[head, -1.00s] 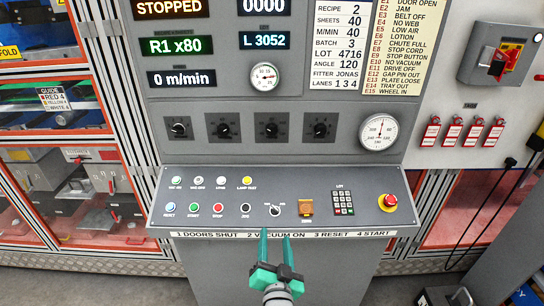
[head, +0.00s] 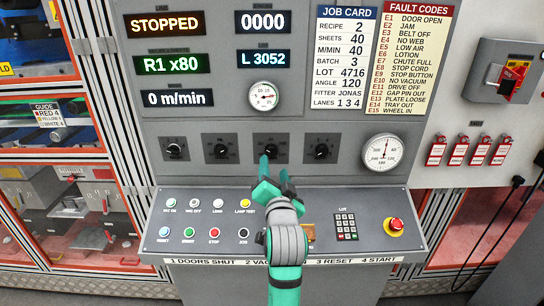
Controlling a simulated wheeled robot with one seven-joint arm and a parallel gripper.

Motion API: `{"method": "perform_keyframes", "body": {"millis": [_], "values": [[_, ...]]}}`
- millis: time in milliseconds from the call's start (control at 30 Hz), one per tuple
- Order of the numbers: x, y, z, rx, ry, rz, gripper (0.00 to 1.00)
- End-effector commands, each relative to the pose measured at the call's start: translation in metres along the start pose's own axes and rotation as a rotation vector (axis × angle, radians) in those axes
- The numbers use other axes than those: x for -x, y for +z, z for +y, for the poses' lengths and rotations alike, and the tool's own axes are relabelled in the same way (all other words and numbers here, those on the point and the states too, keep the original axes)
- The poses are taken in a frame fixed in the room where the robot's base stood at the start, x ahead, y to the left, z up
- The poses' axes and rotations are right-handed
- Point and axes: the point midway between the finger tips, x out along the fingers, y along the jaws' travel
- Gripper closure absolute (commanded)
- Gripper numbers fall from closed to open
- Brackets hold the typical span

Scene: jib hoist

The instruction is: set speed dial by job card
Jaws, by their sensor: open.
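The job card (head: 341,60) hangs on the upper panel and reads recipe 2, sheets 40, M/MIN 40, batch 3, lot 4716, angle 120. A row of black dials sits mid-panel: a far left dial (head: 174,148), a second dial (head: 221,148), a third dial (head: 270,147) and a right dial (head: 321,148). Their labels are too small to read. My gripper (head: 274,170) is open, its green fingers just below and in front of the third dial. I cannot tell whether they touch it. The speed display (head: 177,98) shows 0 m/min.
The sloped console (head: 190,214) juts out below the dials with several buttons, a keypad (head: 346,227) and a red stop button (head: 396,224). My arm hides part of it. A round gauge (head: 383,154) is right of the dials. Red tags (head: 459,150) hang further right.

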Motion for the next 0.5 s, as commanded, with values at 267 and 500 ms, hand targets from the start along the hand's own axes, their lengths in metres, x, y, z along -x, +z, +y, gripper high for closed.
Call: {"method": "perform_keyframes", "body": {"millis": [267,500], "values": [[-0.05,0.0,0.0,0.0,0.0,-0.001,0.51],[-0.075,0.0,0.0,0.0,-0.001,0.0,0.51]]}}
